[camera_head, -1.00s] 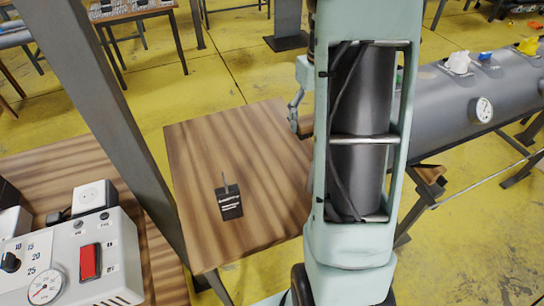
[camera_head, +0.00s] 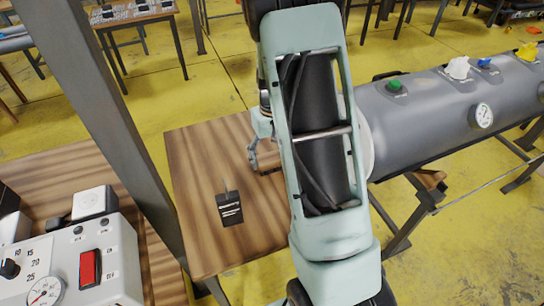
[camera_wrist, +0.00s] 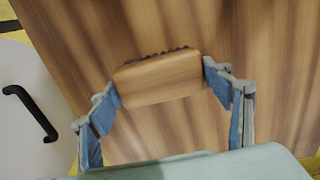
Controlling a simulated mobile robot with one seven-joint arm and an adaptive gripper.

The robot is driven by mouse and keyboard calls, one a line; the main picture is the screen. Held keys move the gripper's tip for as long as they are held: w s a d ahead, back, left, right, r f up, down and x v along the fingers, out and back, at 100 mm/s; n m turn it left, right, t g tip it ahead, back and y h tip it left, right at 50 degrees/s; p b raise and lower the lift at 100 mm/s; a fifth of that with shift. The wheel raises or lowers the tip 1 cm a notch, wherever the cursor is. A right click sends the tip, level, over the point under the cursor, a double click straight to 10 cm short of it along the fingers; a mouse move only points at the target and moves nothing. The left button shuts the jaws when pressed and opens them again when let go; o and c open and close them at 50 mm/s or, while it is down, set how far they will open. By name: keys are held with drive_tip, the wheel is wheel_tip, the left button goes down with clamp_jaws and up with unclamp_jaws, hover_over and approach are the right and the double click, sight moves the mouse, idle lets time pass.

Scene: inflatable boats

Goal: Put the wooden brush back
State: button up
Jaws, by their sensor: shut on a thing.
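The wooden brush (camera_wrist: 158,80) is a rounded wooden block with dark bristles along its far edge in the wrist view. My gripper (camera_wrist: 162,92) is shut on it, with one finger at each end of the block. In the head view my gripper (camera_head: 262,158) is over the right part of the wooden table (camera_head: 205,165), and the brush (camera_head: 269,160) shows partly behind my arm. The wrist view has the tabletop below the brush; I cannot tell whether the brush touches it. A small black labelled card (camera_head: 229,208) with a thin upright pin is on the table, left of my gripper.
A grey cylindrical tank (camera_head: 430,115) with a gauge and coloured caps lies to the right of the table. A control box (camera_head: 75,265) with a red switch stands at the lower left, by a slanted grey post (camera_head: 100,120). The table's left half is mostly clear.

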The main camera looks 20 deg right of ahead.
sight(272, 156)
drive_tip(key=shift+f, duration=0.2)
drive_tip(key=o, duration=1.1)
drive_tip(key=shift+r, duration=0.15)
wheel_tip(272, 156, up, 12)
drive_tip(key=shift+p, duration=0.35)
drive_tip(key=shift+r, duration=0.15)
